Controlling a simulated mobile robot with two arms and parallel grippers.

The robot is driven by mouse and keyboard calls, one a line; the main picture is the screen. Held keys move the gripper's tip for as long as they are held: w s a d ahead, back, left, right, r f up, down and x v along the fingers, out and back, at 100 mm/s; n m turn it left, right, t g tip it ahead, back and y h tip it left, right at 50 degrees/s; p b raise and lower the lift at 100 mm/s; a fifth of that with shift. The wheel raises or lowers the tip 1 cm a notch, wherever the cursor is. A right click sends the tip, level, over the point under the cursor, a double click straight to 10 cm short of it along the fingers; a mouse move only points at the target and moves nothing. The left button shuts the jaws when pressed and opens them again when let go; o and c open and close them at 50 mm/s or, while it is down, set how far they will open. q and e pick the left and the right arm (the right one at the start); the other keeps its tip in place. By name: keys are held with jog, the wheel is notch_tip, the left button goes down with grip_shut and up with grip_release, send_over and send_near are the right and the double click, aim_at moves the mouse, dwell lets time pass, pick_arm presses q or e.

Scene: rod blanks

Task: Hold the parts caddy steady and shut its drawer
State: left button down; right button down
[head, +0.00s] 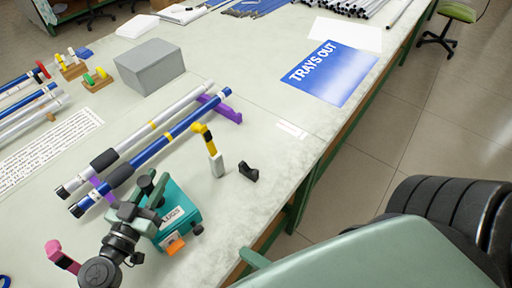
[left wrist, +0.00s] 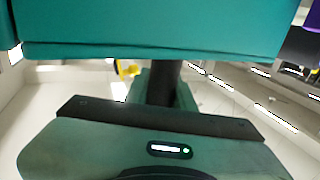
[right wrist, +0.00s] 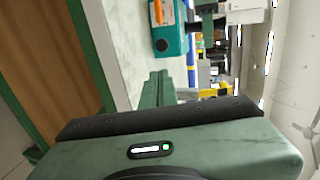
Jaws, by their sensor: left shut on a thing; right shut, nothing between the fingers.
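The teal parts caddy (head: 172,196) stands on the bench near its front edge, with a white label and an orange tab (head: 175,246) on its near side. I cannot tell how far the drawer is out. My left gripper (head: 142,208) is shut on a black post of the caddy; in the left wrist view the post (left wrist: 163,82) stands between the fingers, against the teal body (left wrist: 150,30). My right gripper (right wrist: 158,90) is shut and empty, apart from the caddy (right wrist: 171,40) and its orange tab (right wrist: 158,12). Only its green tip (head: 252,258) shows at the bench edge.
A blue rod (head: 185,125) and a silver rod (head: 140,133) lie on purple rests behind the caddy. A yellow-topped piece (head: 206,140) and a black clip (head: 248,172) stand close by. A pink-topped piece (head: 60,254) is at left. The bench right of the clip is clear.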

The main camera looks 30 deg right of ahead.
pick_arm(q)
jog(key=shift+a+f, duration=0.1)
jog(key=shift+w, duration=0.1)
jog(key=c, duration=1.1)
grip_release()
